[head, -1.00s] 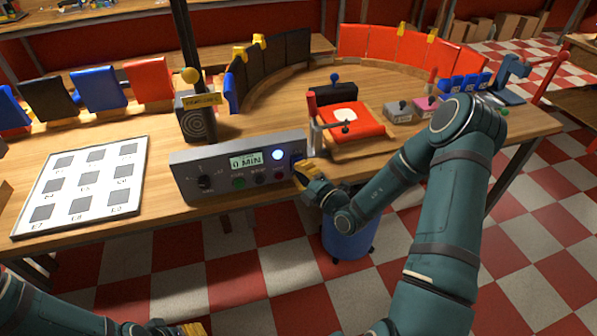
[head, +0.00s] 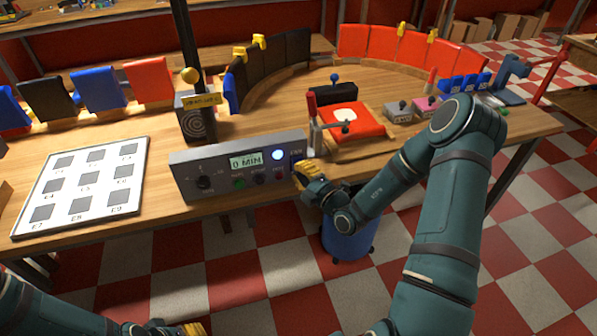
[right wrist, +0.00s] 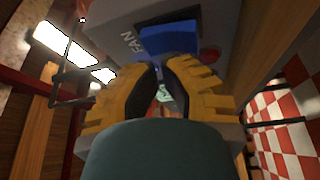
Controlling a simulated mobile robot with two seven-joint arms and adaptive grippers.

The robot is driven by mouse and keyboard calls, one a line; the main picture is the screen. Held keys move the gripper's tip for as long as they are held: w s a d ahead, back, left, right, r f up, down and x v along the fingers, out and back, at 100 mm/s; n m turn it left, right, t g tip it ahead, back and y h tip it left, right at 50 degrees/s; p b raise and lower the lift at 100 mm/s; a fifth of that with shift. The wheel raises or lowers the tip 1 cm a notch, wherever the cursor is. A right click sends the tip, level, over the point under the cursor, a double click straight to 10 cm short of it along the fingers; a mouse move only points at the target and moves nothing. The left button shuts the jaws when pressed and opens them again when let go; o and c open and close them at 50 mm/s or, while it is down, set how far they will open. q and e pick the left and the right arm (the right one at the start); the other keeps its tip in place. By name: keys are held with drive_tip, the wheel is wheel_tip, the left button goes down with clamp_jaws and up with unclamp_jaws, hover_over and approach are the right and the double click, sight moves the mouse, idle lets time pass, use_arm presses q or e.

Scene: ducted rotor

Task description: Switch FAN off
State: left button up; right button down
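The grey control panel (head: 222,185) stands at the table's front edge, with a lit white lamp (head: 278,155) and a display (head: 246,160) that seems to read "0 MIN". The FAN label is at the panel's right end. In the right wrist view, the blue FAN rocker (right wrist: 170,38) is just beyond my fingertips; contact cannot be told. My right gripper (head: 301,166) is at that end of the panel, its yellow fingers (right wrist: 162,63) drawn together with nothing seen between the tips. My left gripper (head: 190,329) barely shows at the bottom edge, its fingers cut off.
A dark knob (head: 205,182), a green button (head: 239,183) and a red button (head: 279,175) are on the same panel. A red pad fixture (head: 352,128) stands behind and right. A white marked board (head: 82,187) lies left. A blue bin (head: 345,240) is below the table.

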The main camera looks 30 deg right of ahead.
drive_tip(key=shift+w, duration=0.1)
drive_tip(key=shift+w+f, duration=0.15)
drive_tip(key=shift+w, duration=0.1)
drive_tip(key=shift+w+d+f, duration=0.15)
drive_tip(key=shift+w+f, duration=0.05)
drive_tip(key=shift+w, duration=0.2)
idle(0.8)
drive_tip(key=shift+w+d, duration=0.15)
drive_tip(key=shift+w, duration=0.1)
idle(1.0)
drive_tip(key=shift+s+r+p, duration=0.2)
drive_tip(key=shift+s+p, duration=0.25)
drive_tip(key=shift+p, duration=0.45)
drive_tip(key=shift+s+a, duration=0.2)
